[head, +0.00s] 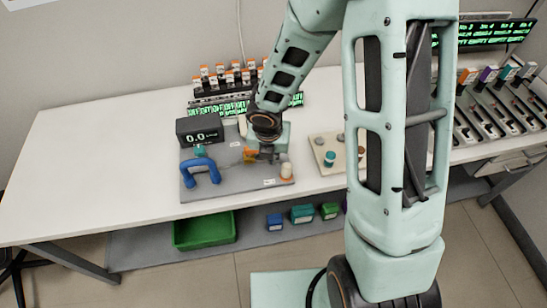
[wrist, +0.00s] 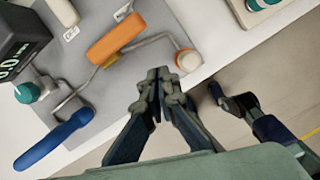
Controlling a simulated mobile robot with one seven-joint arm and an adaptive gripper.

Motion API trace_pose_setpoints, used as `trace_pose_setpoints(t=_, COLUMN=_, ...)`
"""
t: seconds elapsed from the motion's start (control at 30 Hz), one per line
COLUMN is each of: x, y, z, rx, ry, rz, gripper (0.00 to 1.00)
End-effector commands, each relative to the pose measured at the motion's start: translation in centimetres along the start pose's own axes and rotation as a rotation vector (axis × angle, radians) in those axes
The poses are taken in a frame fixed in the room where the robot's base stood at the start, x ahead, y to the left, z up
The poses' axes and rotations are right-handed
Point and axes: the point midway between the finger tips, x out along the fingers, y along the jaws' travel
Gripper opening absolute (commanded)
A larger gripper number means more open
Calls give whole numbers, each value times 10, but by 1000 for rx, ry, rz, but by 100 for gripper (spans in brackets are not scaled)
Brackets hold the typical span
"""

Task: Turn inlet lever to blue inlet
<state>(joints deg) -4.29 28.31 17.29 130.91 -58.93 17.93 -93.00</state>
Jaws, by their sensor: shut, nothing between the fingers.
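On a grey board (head: 235,187) on the white bench, an orange lever handle (head: 250,155) is beside my gripper (head: 266,155). In the wrist view the orange handle (wrist: 116,40) lies slanted above a thin metal pipe or rod. A blue handle (head: 201,170) is at the board's left; it also shows in the wrist view (wrist: 55,138). A teal-capped fitting (wrist: 28,92) is near it, and a white fitting with an orange rim (wrist: 188,60) is at the other end. In the wrist view my gripper's fingertips (wrist: 160,85) are together and empty, apart from the orange handle.
A black display (head: 199,130) reading 0.0 stands at the board's back left. A rack of several vials (head: 230,75) is behind. A smaller board (head: 335,165) lies to the right. The white bench (head: 95,150) is clear at left. A green bin (head: 205,232) sits below.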

Motion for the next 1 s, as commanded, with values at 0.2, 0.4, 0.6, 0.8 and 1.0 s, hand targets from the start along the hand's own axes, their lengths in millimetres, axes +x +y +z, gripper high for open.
trace_pose_setpoints(t=0.2, x=-50, y=-5, z=2, rx=2, ry=0, rz=-1, gripper=0)
trace_pose_setpoints(t=0.4, x=-68, y=-6, z=1, rx=1, ry=1, rz=-1, gripper=0)
trace_pose_setpoints(t=0.6, x=-70, y=-6, z=0, rx=-1, ry=3, rz=-1, gripper=0)
trace_pose_setpoints(t=0.8, x=-69, y=-6, z=0, rx=-1, ry=3, rz=-1, gripper=0)
trace_pose_setpoints(t=1.0, x=-69, y=-6, z=0, rx=0, ry=2, rz=-1, gripper=0)
